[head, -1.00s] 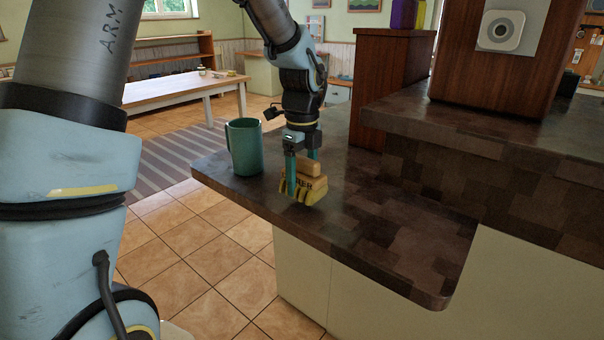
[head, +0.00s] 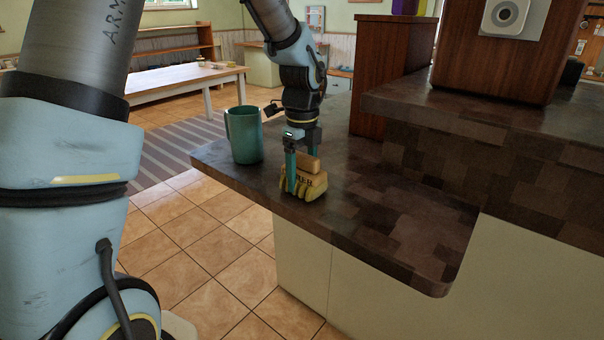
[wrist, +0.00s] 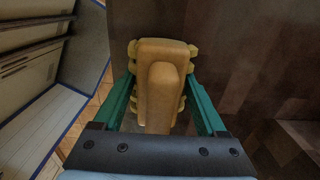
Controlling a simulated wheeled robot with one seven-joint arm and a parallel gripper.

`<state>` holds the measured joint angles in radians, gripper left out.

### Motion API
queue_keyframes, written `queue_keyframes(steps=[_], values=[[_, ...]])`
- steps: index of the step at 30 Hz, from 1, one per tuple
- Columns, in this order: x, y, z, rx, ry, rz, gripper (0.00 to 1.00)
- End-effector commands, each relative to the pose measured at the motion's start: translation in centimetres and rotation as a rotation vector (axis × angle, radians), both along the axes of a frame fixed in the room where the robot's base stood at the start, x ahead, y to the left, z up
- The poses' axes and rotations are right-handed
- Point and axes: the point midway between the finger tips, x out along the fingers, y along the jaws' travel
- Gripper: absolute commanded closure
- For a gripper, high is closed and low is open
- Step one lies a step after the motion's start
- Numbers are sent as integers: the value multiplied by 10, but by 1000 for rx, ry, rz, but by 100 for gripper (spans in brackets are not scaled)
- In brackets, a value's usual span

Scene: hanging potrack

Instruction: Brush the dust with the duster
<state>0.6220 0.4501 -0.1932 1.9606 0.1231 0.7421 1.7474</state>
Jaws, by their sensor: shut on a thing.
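In the wrist view the duster (wrist: 158,85) lies between the two teal fingers (wrist: 160,105). I cannot make out any dust on the countertop.
A teal mug (head: 244,135) stands on the countertop just left of my gripper. A raised counter ledge (head: 470,110) with a wooden box (head: 480,50) is to the right. The counter's front and left edges drop to the tiled floor (head: 190,250). The countertop right of the duster is clear.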

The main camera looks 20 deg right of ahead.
Motion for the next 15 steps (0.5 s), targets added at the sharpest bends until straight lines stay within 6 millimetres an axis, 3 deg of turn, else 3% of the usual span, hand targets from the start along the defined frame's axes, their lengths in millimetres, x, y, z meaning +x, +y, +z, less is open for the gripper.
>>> queue_keyframes(steps=[15], values=[[0, 0, -4, 0, 0, 0, 96]])
